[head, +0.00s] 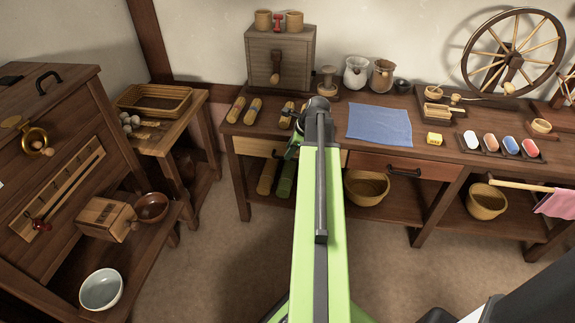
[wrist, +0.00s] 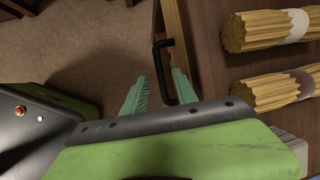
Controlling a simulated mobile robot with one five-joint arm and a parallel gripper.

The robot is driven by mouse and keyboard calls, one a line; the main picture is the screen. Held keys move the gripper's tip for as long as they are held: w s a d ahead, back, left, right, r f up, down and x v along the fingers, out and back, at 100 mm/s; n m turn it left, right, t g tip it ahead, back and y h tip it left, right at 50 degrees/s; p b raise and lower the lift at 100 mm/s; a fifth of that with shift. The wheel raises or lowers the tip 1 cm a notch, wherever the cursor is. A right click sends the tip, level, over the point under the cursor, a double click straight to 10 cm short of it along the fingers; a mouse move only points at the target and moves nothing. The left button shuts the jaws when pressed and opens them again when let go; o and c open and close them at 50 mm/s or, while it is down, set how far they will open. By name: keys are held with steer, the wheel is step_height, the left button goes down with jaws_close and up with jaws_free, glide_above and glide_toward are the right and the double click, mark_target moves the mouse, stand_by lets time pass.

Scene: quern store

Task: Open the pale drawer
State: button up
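The pale drawer (head: 254,147) is set under the tabletop of the back bench, and its front looks flush with the bench. In the wrist view its pale front shows as a narrow strip (wrist: 172,28), with a black bar handle (wrist: 162,62) standing out from it. My gripper (wrist: 159,76) is open, its two green fingers on either side of the handle bar. I cannot tell whether either finger touches the bar. In the head view my arm hides the drawer's middle, and my gripper (head: 293,150) is mostly hidden there.
A red-brown drawer (head: 405,167) with a dark handle sits to the right. Bundled rolls (wrist: 270,95) lie on the bench top close to my gripper. A basket (head: 366,188) and more rolls (head: 286,180) rest on the lower shelf. The floor before the bench is clear.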

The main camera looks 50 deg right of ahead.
steer(key=b+x, duration=0.2)
steer(key=x, duration=0.1)
steer(key=shift+w+f, duration=0.15)
steer(key=shift+f, duration=0.2)
jaws_close()
stand_by(1.2)
